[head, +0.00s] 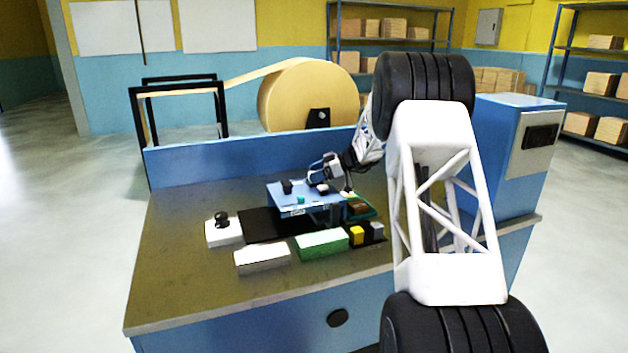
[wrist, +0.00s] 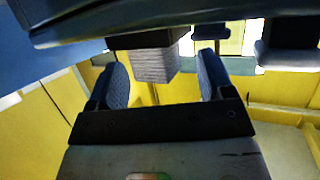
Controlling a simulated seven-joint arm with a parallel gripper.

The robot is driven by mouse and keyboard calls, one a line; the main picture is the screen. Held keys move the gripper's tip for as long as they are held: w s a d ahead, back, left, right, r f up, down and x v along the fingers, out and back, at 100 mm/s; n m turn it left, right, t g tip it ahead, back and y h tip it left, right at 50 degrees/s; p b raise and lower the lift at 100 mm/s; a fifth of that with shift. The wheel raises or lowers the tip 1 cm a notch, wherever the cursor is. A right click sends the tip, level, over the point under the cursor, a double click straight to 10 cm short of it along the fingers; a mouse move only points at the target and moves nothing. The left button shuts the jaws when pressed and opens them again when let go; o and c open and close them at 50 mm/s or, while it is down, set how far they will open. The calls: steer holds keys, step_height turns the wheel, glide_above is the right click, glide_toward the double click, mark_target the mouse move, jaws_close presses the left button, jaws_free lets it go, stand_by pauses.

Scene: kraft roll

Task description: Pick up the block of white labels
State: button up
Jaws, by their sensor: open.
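In the head view, a long white block (head: 262,258), which looks like the white labels, lies at the front of the bench, left of a green block (head: 321,243). My gripper (head: 322,174) is far behind it, low over the blue raised platform (head: 292,207). In the wrist view my gripper (wrist: 162,62) is open, with its two blue-grey fingers apart. A pale grey block with fine lines (wrist: 154,67) shows between the fingers; I cannot tell whether it is touched or is the label block.
A small dark tray holds a yellow cube (head: 357,235) and a grey cube (head: 376,230). A white box with a black knob (head: 223,231) stands left of a black mat (head: 258,224). A big kraft roll (head: 305,92) stands behind the bench. The bench's left side is clear.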

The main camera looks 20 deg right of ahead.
steer(key=shift+c, duration=0.4)
steer(key=c, duration=0.9)
steer(key=shift+r, duration=0.15)
steer(key=shift+r, duration=1.35)
steer(key=shift+s+r, duration=0.15)
steer(key=shift+r, duration=0.2)
steer(key=s+a+r, duration=0.1)
steer(key=s+a, duration=0.2)
steer(key=s, duration=1.2)
steer(key=shift+s+a+r, duration=0.15)
steer(key=shift+a, duration=0.05)
